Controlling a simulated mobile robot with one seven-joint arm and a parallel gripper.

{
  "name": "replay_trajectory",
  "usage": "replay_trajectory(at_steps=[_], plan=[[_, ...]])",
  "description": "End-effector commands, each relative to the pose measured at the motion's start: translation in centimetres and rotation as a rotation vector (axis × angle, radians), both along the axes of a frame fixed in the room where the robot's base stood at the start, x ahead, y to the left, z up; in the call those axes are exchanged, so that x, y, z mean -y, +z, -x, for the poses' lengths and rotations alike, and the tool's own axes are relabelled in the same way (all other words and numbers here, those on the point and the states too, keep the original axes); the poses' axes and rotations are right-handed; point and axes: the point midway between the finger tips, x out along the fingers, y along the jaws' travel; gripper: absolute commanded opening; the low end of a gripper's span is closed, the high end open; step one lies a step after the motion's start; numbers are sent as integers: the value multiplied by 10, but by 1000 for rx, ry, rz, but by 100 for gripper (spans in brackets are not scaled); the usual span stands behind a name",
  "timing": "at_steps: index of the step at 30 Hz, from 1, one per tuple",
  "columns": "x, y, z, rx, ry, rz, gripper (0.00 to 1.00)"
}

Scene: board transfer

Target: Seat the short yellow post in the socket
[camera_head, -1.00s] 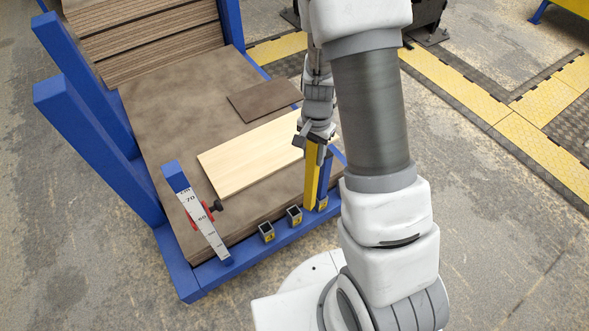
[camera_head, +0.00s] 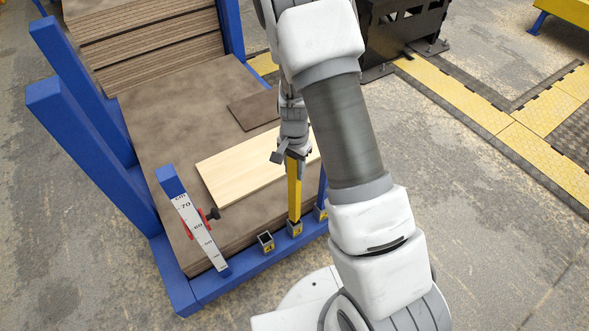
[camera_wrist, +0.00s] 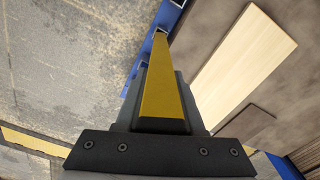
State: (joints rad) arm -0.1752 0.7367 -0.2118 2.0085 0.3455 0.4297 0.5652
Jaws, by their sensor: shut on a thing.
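My gripper (camera_head: 291,156) is shut on the upper part of the yellow post (camera_head: 294,190), which hangs down nearly upright at the front edge of the blue rack. The post also shows in the wrist view (camera_wrist: 164,85), between my fingers. Its lower end lines up with the middle socket (camera_head: 294,230) of a row of small square sockets. I cannot tell whether the end is inside the socket or just above it. The left socket (camera_head: 265,242) looks empty. The right socket (camera_head: 320,214) is beside a blue post (camera_head: 323,186), partly hidden by my arm.
A pale board (camera_head: 235,170) and a dark board (camera_head: 250,110) lie on the brown stack (camera_head: 150,100) behind the post. A measuring post with a scale (camera_head: 195,225) and red clamp stands at the left. Blue uprights (camera_head: 80,145) line the rack's left side.

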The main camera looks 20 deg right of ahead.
Motion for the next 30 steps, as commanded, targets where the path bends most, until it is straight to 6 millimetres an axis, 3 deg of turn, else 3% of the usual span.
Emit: replay_trajectory(at_steps=[14,15,20,30], plan=[[0,-12,0,0,0,0,0],[0,-12,0,-1,0,0,39],[0,-12,0,-1,0,-1,67],[0,-9,0,0,0,0,67]])
